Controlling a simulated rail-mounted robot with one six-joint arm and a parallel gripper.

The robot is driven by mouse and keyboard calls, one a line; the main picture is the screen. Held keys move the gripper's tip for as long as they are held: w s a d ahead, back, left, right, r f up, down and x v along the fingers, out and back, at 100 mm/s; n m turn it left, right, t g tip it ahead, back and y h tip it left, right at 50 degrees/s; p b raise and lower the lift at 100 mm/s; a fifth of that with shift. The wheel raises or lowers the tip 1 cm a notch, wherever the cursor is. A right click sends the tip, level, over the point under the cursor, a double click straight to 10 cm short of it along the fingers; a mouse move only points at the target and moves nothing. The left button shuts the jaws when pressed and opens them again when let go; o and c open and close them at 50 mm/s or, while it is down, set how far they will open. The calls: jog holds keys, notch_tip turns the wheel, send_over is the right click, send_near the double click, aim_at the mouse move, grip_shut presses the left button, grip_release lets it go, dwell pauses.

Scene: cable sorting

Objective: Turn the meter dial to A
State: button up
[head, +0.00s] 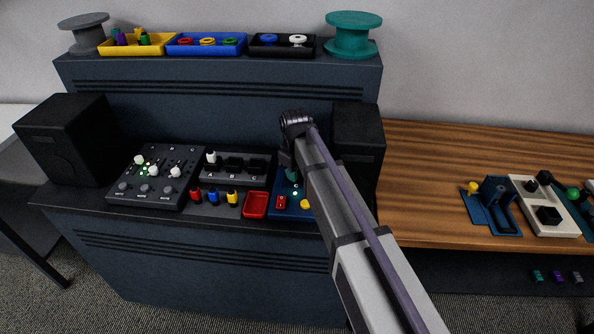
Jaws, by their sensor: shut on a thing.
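The blue meter box (289,214) sits on the dark desk, right of the red tray. It carries a red part, a yellow part and small lit spots. My arm reaches over it from the lower right and covers its right side. My gripper (290,173) points down at the back of the meter, mostly hidden behind my wrist and arm. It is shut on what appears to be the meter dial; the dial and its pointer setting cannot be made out.
Left of the meter stand a red tray (255,205), a black panel (237,168) marked A, B and C, and a mixer (157,177). Black speakers (66,140) (358,138) flank the desk. A wooden table (440,180) at right holds more devices.

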jog(key=m, duration=0.5)
jog(key=shift+m, duration=0.3)
jog(key=m, duration=0.5)
jog(key=shift+m, duration=0.4)
jog(key=o, duration=0.9)
jog(key=r+p, duration=1)
jog(key=shift+w+a+r+p, duration=0.1)
jog(key=shift+a+r+p, duration=0.15)
jog(key=shift+r+p, duration=0.15)
